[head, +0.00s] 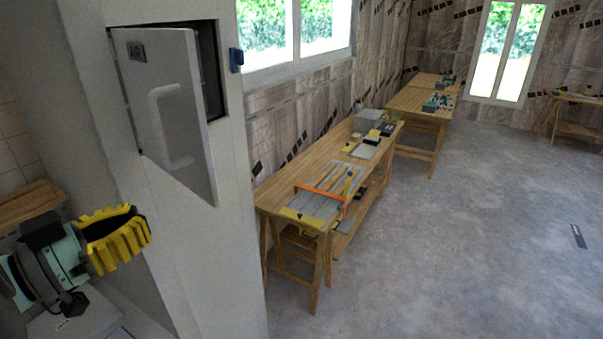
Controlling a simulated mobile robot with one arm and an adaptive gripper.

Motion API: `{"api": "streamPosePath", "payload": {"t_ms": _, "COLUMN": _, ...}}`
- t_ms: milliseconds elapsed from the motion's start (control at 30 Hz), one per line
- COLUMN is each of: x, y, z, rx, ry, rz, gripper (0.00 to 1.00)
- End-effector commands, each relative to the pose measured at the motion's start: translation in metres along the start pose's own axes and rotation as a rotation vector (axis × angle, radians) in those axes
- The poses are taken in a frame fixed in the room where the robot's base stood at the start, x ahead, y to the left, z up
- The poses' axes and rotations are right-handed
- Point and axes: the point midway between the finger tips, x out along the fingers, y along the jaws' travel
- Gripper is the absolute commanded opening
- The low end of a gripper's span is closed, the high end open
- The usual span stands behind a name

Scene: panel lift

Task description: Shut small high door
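The small high door (180,75) is a grey panel with a pale C-shaped handle (157,125) and a small dark label at its upper left. It stands partly open in a white wall. Its right edge is swung out, and a strip of the dark recess (208,70) shows beside and above it. My gripper (143,222) has yellow ribbed fingers and is at the lower left, below the door and apart from it. It appears empty. The angle does not show clearly whether its fingers are apart or together.
A white wall post (215,250) runs down below the door. A small blue box (236,60) is on the wall right of it. A wooden workbench (275,195) with tools stands to the right. The grey floor (450,240) beyond is mostly clear.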

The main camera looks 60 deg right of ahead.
Motion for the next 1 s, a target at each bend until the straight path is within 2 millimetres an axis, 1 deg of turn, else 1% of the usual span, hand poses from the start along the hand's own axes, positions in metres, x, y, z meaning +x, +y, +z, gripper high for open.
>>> {"api": "streamPosePath", "payload": {"t_ms": 33, "x": 0.011, "y": 0.003, "z": -0.004, "rx": -0.002, "ry": -0.001, "rz": 0.014, "gripper": 0.00}}
{"api": "streamPosePath", "payload": {"t_ms": 100, "x": 0.021, "y": 0.003, "z": -0.004, "rx": -0.001, "ry": 0.000, "rz": 0.013, "gripper": 0.00}}
{"api": "streamPosePath", "payload": {"t_ms": 400, "x": 0.059, "y": 0.003, "z": -0.004, "rx": 0.000, "ry": 0.001, "rz": 0.013, "gripper": 0.00}}
{"api": "streamPosePath", "payload": {"t_ms": 600, "x": 0.082, "y": 0.003, "z": -0.005, "rx": 0.003, "ry": 0.002, "rz": 0.013, "gripper": 0.00}}
{"api": "streamPosePath", "payload": {"t_ms": 667, "x": 0.088, "y": 0.003, "z": -0.004, "rx": 0.002, "ry": 0.001, "rz": 0.012, "gripper": 0.00}}
{"api": "streamPosePath", "payload": {"t_ms": 700, "x": 0.086, "y": -0.001, "z": -0.010, "rx": 0.008, "ry": 0.007, "rz": 0.002, "gripper": 0.00}}
{"api": "streamPosePath", "payload": {"t_ms": 800, "x": 0.088, "y": -0.004, "z": -0.014, "rx": 0.018, "ry": 0.014, "rz": -0.004, "gripper": 0.00}}
{"api": "streamPosePath", "payload": {"t_ms": 1000, "x": 0.095, "y": -0.005, "z": -0.013, "rx": 0.021, "ry": 0.013, "rz": -0.006, "gripper": 0.00}}
